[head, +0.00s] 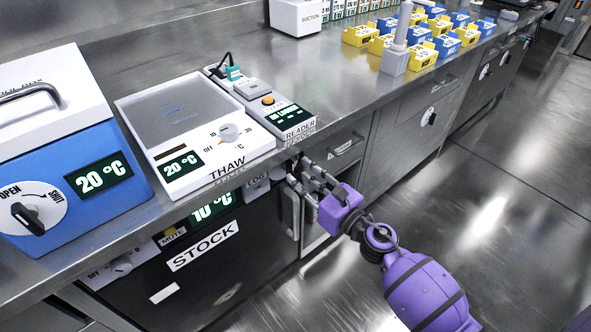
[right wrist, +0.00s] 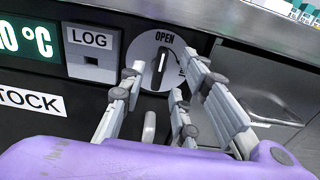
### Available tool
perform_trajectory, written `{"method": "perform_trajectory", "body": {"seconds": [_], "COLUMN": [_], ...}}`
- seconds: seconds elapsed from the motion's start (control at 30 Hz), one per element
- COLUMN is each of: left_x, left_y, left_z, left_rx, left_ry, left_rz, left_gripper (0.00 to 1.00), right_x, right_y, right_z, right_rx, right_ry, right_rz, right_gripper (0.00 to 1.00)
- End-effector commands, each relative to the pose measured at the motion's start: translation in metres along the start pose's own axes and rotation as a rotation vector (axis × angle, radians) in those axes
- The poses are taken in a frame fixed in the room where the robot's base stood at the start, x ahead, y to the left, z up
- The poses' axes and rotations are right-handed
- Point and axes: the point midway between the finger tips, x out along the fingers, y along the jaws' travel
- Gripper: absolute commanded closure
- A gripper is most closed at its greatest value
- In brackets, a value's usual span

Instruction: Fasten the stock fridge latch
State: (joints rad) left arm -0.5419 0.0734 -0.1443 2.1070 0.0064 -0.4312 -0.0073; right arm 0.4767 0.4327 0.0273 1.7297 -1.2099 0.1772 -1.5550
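The stock fridge (head: 245,260) is a dark front under the bench, with a STOCK label and a green 10 °C display. My right gripper (head: 305,172) is at the fridge's upper right and hides the latch in the head view. In the right wrist view the gripper (right wrist: 163,78) is open, its fingers spread on either side of the knob. Contact cannot be told. My left gripper is not in view.
A vertical handle (head: 292,212) is just below the latch. The LOG box (right wrist: 91,52) is left of the dial. The bench edge overhangs above, carrying the THAW unit (head: 190,130), READER (head: 283,115) and blue cooler (head: 95,190). The floor to the right is clear.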

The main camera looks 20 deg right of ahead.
Motion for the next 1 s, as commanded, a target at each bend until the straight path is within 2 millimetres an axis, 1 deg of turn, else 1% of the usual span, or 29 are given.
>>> {"method": "perform_trajectory", "body": {"seconds": [0.03, 0.1, 0.2, 0.33, 0.57, 0.7, 0.8, 1.0], "left_x": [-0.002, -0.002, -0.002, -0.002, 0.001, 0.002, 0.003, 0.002], "left_y": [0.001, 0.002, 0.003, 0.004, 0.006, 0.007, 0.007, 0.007], "left_z": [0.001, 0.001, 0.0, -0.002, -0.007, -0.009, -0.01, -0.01], "left_rx": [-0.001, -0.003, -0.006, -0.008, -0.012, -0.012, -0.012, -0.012], "left_ry": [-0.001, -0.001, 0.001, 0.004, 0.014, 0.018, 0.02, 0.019], "left_rz": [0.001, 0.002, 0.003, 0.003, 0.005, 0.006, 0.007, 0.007], "left_gripper": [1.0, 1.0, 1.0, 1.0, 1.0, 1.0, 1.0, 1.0], "right_x": [0.009, 0.018, 0.028, 0.033, 0.033, 0.033, 0.033, 0.033], "right_y": [0.0, 0.0, 0.001, 0.0, 0.0, 0.0, 0.0, 0.0], "right_z": [0.002, 0.001, 0.0, 0.0, 0.0, 0.0, 0.0, 0.0], "right_rx": [0.0, 0.001, 0.002, 0.002, 0.003, 0.003, 0.003, 0.005], "right_ry": [-0.002, -0.001, 0.0, 0.001, 0.001, 0.001, 0.001, 0.001], "right_rz": [0.001, 0.001, 0.001, 0.0, 0.0, 0.0, 0.0, 0.0], "right_gripper": [0.7, 0.7, 0.7, 0.7, 0.7, 0.89, 1.0, 1.0]}}
